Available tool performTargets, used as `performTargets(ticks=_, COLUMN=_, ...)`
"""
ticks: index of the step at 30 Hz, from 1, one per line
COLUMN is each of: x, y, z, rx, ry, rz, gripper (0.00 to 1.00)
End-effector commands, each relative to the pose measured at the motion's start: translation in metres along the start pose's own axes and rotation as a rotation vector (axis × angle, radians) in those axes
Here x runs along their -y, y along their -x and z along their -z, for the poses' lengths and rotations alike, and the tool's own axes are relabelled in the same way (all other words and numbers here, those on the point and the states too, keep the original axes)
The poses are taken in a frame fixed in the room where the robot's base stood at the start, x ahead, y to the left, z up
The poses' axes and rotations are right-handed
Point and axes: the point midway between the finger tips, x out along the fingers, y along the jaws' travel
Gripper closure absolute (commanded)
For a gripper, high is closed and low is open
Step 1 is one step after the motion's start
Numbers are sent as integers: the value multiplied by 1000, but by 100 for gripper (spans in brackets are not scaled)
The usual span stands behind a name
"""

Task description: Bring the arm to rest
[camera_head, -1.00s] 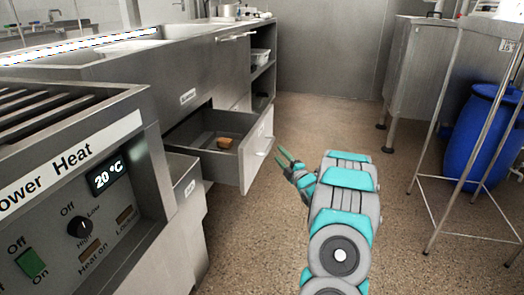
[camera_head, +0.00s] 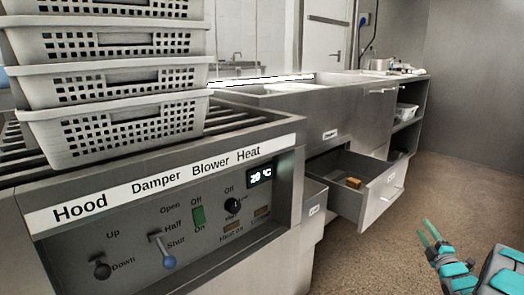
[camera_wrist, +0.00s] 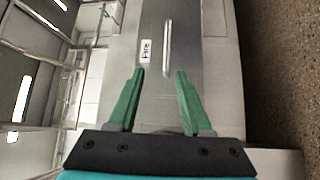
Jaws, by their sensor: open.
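My gripper (camera_head: 431,236) has green fingers and shows at the lower right of the head view. It is to the right of the open drawer and clear of it. In the wrist view my gripper (camera_wrist: 158,80) has its fingers apart with nothing between them. Beyond the fingers is a grey metal front with a bar handle (camera_wrist: 167,48) and a small white label. Most of my arm is cut off by the right edge of the head view.
An open drawer (camera_head: 340,192) holds a small brown block (camera_head: 353,183). Stacked white perforated baskets (camera_head: 110,128) stand on the slatted top of a control panel (camera_head: 180,225) at the left. The speckled floor (camera_head: 385,262) right of the drawer is clear.

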Motion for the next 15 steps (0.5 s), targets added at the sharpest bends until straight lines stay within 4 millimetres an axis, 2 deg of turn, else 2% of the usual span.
performTargets(ticks=15, x=-15, y=-21, z=33, rx=90, ry=-94, rz=171, gripper=50)
